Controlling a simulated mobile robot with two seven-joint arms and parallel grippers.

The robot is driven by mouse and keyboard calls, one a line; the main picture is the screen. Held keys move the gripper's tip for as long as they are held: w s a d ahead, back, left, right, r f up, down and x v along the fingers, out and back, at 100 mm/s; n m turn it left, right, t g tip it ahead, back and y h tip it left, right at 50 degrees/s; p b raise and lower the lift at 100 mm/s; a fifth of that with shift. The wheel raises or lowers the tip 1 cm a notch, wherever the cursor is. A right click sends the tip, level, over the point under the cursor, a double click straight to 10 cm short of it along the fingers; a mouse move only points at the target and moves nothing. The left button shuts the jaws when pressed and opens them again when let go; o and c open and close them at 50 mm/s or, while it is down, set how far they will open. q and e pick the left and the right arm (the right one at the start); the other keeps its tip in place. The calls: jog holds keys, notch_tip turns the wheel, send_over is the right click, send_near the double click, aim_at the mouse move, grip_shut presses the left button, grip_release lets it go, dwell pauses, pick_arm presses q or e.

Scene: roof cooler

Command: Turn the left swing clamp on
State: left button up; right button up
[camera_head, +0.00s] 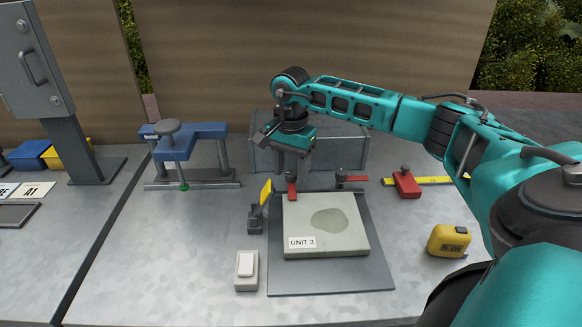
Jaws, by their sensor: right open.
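The left swing clamp (291,187) has a dark knob and a red arm. It stands at the back left corner of the pale block labelled UNIT 3 (348,240). Its red arm points forward toward the block's back edge; whether it touches the block I cannot tell. A second swing clamp (347,179) stands to the right, its red arm pointing right. My right gripper (291,160) is open and points down just above the left clamp's knob. Its fingers partly hide the knob, and contact is unclear. My left gripper is not in view.
The block lies on a grey plate (340,279). A yellow lever (266,192) stands close left, with a white switch (246,270) in front. A grey crate (352,150) is behind. A blue clamp frame (200,132) stands left; a yellow tape measure (448,241) lies right.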

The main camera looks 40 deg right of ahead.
aim_at(291, 173)
notch_tip(291, 173, up, 13)
jog(key=shift+p, duration=0.35)
jog(key=shift+f, duration=0.1)
dwell(0.5)
